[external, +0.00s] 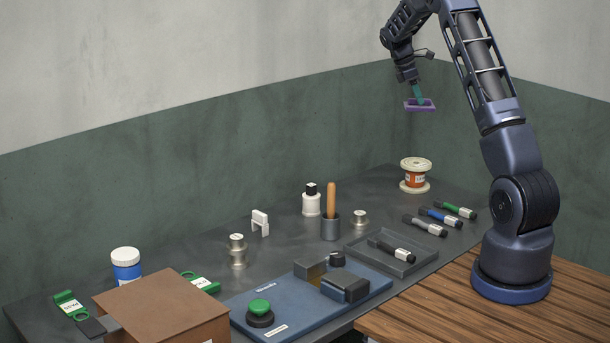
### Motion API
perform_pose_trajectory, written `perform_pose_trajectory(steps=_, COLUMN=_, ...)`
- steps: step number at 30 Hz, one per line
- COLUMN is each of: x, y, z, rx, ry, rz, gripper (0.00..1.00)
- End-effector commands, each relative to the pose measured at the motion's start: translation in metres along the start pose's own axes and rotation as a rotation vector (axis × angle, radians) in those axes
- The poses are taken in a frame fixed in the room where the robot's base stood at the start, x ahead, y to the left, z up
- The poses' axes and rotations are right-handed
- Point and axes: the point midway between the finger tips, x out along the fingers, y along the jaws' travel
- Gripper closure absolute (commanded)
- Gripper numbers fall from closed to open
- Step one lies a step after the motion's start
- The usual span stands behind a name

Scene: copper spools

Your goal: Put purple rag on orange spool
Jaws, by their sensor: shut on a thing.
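The purple rag (411,107) is a small flat purple piece held up in the air at the upper right of the external view. My gripper (418,95), with teal fingers, is shut on it from above. The orange spool (415,177) stands upright at the back right of the dark table, with cream flanges and an orange middle that bears a white label. The rag is well above the spool and apart from it. In the picture it hangs almost straight over the spool; the exact depth cannot be told.
Several markers (438,215) lie right of a grey tray (417,264). A cup with a wooden handle (331,210), a white bottle (311,204) and metal weights (237,251) stand left of the spool. A blue board (285,318) and brown box (160,302) are in front.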

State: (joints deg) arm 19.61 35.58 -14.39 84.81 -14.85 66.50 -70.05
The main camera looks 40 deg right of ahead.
Motion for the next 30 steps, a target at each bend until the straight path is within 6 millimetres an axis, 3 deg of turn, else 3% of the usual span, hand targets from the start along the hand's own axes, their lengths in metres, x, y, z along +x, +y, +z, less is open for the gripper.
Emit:
perform_pose_trajectory(steps=15, x=0.104, y=-0.001, z=-0.044, rx=-0.001, ry=-0.001, rz=-0.002, gripper=1.0)
perform_pose_trajectory(steps=30, x=0.147, y=-0.001, z=-0.062, rx=-0.003, ry=-0.001, rz=-0.002, gripper=1.0)
